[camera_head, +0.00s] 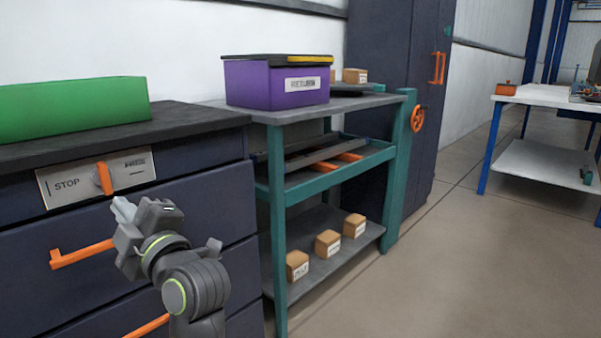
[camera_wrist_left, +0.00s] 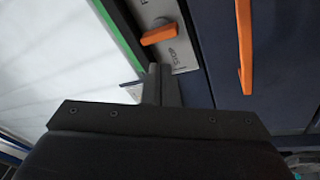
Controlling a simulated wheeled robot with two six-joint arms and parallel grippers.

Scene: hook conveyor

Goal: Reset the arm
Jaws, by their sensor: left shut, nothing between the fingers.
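My left gripper (camera_head: 123,209) is shut and empty in the head view, in front of the dark drawer cabinet and below the STOP plate (camera_head: 66,186). Its closed fingers (camera_wrist_left: 158,84) also show in the left wrist view, with nothing between them. An orange switch handle (camera_head: 104,178) stands upright on the STOP plate, above and left of the gripper and apart from it. The handle (camera_wrist_left: 159,34) also shows in the wrist view beyond the fingertips. My right gripper is not in view.
An orange drawer handle (camera_head: 82,252) is close to the left of my arm. A green box (camera_head: 72,108) lies on the cabinet top. A purple bin (camera_head: 276,85) stands on the teal-framed rack, with small boxes (camera_head: 327,243) below. Open floor lies to the right.

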